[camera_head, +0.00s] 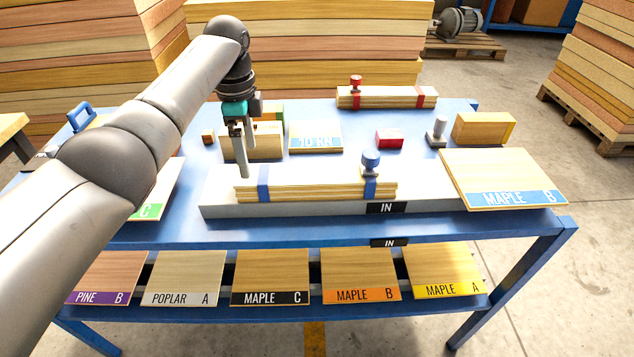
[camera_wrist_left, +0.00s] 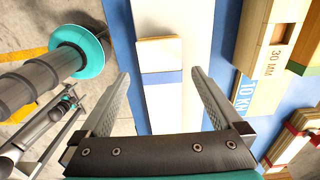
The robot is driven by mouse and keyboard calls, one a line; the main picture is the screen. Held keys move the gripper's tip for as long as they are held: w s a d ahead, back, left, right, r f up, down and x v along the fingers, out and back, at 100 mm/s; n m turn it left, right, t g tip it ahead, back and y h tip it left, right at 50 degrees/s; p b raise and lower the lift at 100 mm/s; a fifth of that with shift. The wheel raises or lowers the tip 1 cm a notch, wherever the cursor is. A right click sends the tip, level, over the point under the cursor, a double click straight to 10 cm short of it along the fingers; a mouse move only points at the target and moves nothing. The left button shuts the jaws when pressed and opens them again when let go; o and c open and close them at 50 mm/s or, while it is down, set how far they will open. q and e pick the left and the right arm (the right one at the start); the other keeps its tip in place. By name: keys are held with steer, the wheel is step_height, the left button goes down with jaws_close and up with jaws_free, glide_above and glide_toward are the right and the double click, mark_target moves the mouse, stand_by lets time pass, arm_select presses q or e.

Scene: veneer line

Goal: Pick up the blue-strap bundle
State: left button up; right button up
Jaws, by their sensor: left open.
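The blue-strap bundle (camera_head: 325,190) is a flat stack of pale wood sheets with two blue straps and a blue knob on its right strap. It lies on the long grey platform (camera_head: 222,207) marked IN. My left gripper (camera_head: 242,160) is open and empty, pointing down above the bundle's left end. In the left wrist view, the bundle's end and one blue strap (camera_wrist_left: 161,77) show between the two spread fingers (camera_wrist_left: 160,82). The gap between fingers and bundle is hard to judge. My right gripper is not in view.
A red-strap bundle (camera_head: 385,97) lies at the table's back. Behind the platform stand a wood block (camera_head: 265,145), a 10 KN board (camera_head: 316,137) and a red box (camera_head: 389,139). A Maple B board (camera_head: 500,172) lies at right. Labelled boards fill the lower shelf (camera_head: 222,311).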

mark_target(258, 174)
arm_select(q)
step_height(258, 174, down, 2)
steer(key=shift+f, duration=0.1)
steer(key=f, duration=0.2)
steer(key=d+f+b, duration=0.1)
steer(key=f, duration=0.2)
steer(key=shift+d+b, duration=0.15)
steer(key=shift+b, duration=0.15)
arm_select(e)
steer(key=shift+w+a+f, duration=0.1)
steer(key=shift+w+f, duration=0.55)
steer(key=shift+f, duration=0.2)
arm_select(q)
steer(key=shift+r, duration=0.1)
jaws_close()
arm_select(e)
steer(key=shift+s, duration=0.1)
arm_select(q)
steer(key=shift+r, duration=0.1)
